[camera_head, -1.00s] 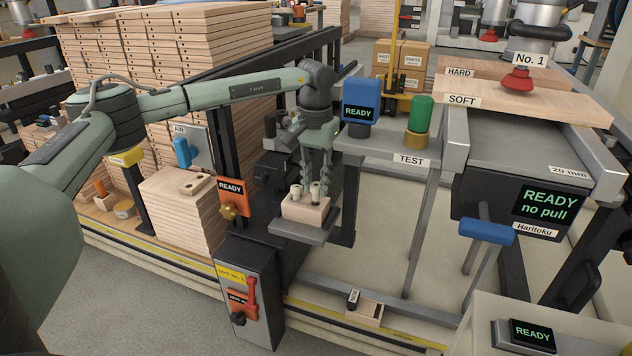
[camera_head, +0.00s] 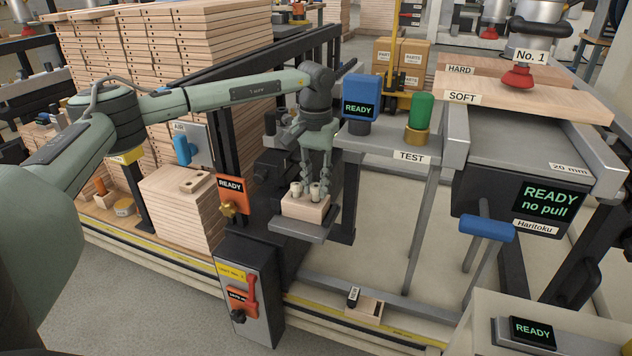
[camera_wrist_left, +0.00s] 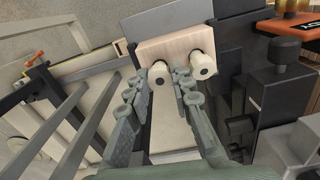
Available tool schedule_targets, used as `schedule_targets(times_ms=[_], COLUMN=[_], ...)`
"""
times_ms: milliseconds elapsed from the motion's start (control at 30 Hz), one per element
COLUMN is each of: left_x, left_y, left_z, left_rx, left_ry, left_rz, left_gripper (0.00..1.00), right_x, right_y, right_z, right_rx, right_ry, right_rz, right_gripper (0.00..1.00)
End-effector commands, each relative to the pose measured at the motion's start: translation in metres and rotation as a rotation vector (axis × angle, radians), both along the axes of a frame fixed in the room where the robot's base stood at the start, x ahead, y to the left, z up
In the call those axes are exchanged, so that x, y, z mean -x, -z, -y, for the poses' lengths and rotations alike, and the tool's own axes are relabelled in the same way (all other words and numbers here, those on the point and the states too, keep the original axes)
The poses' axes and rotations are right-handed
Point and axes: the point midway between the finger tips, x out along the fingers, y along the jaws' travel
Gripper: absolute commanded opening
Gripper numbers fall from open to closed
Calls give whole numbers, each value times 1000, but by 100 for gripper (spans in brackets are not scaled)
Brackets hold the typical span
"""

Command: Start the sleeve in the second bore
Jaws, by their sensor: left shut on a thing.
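A pale wooden block (camera_head: 305,208) rests on a grey plate (camera_head: 299,233) at the machine. Two pale sleeves with dark holes stand side by side from its top. My left gripper (camera_head: 315,183) points down over the block, shut on the right sleeve (camera_head: 315,191). The other sleeve (camera_head: 296,190) stands free to its left. In the left wrist view the held sleeve (camera_wrist_left: 159,74) is between the fingertips on the left, and the free sleeve (camera_wrist_left: 203,65) is just right of them. How deep the held sleeve sits in its bore is hidden. My right gripper is out of view.
An orange READY panel (camera_head: 232,195) stands left of the block. A blue READY unit (camera_head: 361,98) and a green cylinder (camera_head: 422,111) stand on the TEST shelf to the right. A tall board stack (camera_head: 195,85) stands behind my arm.

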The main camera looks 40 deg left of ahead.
Motion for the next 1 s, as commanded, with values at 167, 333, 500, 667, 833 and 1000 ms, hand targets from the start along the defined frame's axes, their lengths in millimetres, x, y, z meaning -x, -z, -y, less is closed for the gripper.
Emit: schedule_targets(times_ms=[167, 333, 500, 667, 833, 1000], left_x=[0, 0, 0, 0, 0, 0], left_y=[5, 9, 14, 14, 14, 14], left_z=[0, 0, 0, 0, 0, 0], left_rx=[0, 0, 0, 0, 0, 0], left_ry=[0, 0, 0, 0, 0, 0], left_rz=[0, 0, 0, 0, 0, 0], left_gripper=[0, 0, 0, 33, 46, 46], right_x=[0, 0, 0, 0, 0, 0], right_y=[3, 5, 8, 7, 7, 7], right_z=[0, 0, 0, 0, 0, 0], right_rx=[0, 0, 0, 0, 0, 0], right_ry=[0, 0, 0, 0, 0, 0], right_rz=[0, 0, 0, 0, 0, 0], right_gripper=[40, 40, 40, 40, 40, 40])
